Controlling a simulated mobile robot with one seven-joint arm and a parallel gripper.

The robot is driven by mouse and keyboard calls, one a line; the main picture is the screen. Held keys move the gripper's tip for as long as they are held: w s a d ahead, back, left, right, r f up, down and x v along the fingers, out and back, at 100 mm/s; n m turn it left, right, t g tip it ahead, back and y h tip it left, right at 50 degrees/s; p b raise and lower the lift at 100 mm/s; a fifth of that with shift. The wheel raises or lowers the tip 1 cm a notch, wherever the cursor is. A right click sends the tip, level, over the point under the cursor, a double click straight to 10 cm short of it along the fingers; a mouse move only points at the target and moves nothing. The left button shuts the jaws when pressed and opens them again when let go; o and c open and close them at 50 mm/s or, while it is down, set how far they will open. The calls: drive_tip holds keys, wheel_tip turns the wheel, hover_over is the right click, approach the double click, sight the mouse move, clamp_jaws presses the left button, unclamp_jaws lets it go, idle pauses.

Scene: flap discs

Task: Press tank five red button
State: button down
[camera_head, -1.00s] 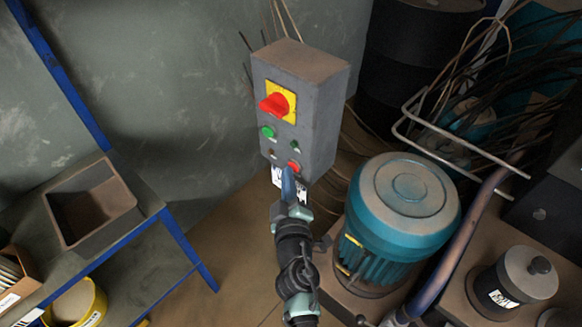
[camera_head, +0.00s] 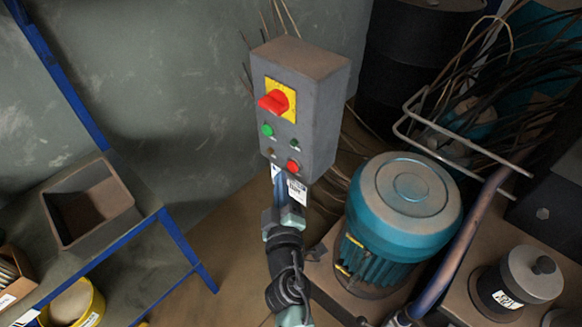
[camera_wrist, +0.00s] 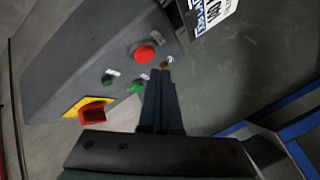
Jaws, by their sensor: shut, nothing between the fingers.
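The grey control box (camera_head: 318,115) has a small round red button (camera_head: 293,167) at its lower right front. In the wrist view the red button (camera_wrist: 145,53) is fully visible, and the box (camera_wrist: 85,50) is seen at an angle. In the wrist view my closed fingers (camera_wrist: 161,73) point towards the box face, beside the red button, and hold nothing. Whether the tip touches the box cannot be told.
A red switch on a yellow plate (camera_head: 286,112), a green button (camera_head: 267,130) and small lamps share the box face. A white label (camera_head: 297,191) hangs below. A teal motor (camera_head: 402,225) stands right, a blue-framed bench (camera_head: 175,240) left.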

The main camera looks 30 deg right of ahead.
drive_tip(key=a, duration=0.1)
drive_tip(key=s+a+b, duration=0.1)
drive_tip(key=a+b, duration=0.1)
drive_tip(key=a, duration=0.1)
drive_tip(key=shift+s+a, duration=0.1)
drive_tip(key=shift+s, duration=0.2)
idle(0.6)
